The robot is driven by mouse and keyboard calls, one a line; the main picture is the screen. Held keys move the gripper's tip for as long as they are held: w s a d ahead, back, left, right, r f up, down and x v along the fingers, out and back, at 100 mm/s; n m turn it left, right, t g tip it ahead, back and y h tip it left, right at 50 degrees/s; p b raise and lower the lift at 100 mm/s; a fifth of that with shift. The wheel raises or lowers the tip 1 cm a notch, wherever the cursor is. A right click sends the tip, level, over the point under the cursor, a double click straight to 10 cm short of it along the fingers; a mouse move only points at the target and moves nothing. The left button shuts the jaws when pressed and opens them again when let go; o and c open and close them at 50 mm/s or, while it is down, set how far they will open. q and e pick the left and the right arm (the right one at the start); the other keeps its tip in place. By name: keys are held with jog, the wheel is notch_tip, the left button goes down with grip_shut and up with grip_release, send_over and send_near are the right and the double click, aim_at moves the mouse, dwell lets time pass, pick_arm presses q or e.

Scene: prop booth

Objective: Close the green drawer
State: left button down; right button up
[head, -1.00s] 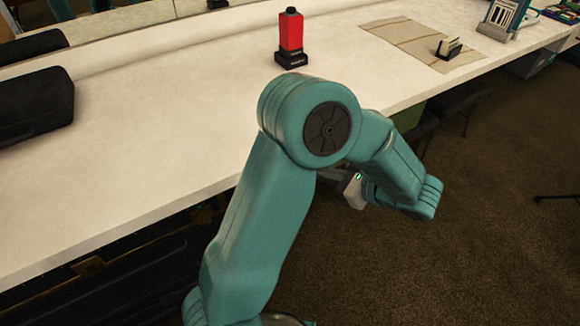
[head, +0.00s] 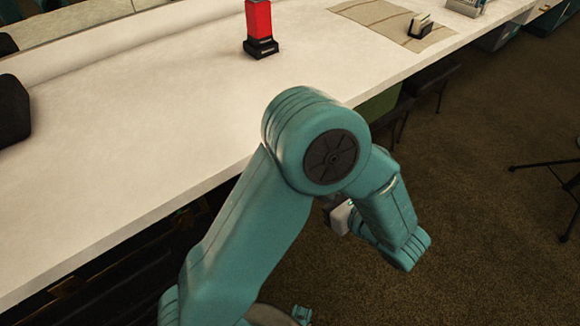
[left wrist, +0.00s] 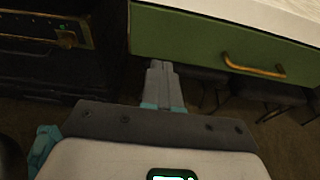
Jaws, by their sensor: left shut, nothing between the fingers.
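The green drawer (left wrist: 215,48) fills the upper right of the left wrist view, with a brass bar handle (left wrist: 254,67) on its front. How far it stands out cannot be told. In the head view only a small green patch of it (head: 379,106) shows under the counter edge, beside my arm. My left gripper (left wrist: 163,72) is shut and empty. Its fingertips are by the lower left part of the drawer front, left of the handle; contact cannot be told. In the head view the fingers are hidden behind my arm. My right gripper is not in view.
The white counter (head: 150,120) runs above the drawer. A red object on a black base (head: 259,28) and a card holder on a cloth (head: 419,25) stand on it. Dark stools (left wrist: 265,90) are below and right. A black case (left wrist: 45,50) is left. Carpet at right is mostly clear.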

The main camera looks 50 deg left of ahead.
pick_arm(q)
jog(key=r+b+x, duration=0.1)
jog(key=x, duration=0.9)
jog(key=shift+a, duration=0.35)
jog(key=a, duration=0.4)
jog(key=shift+w, duration=0.15)
jog(key=shift+a+r, duration=0.15)
jog(key=shift+r, duration=0.15)
jog(key=shift+w, duration=0.1)
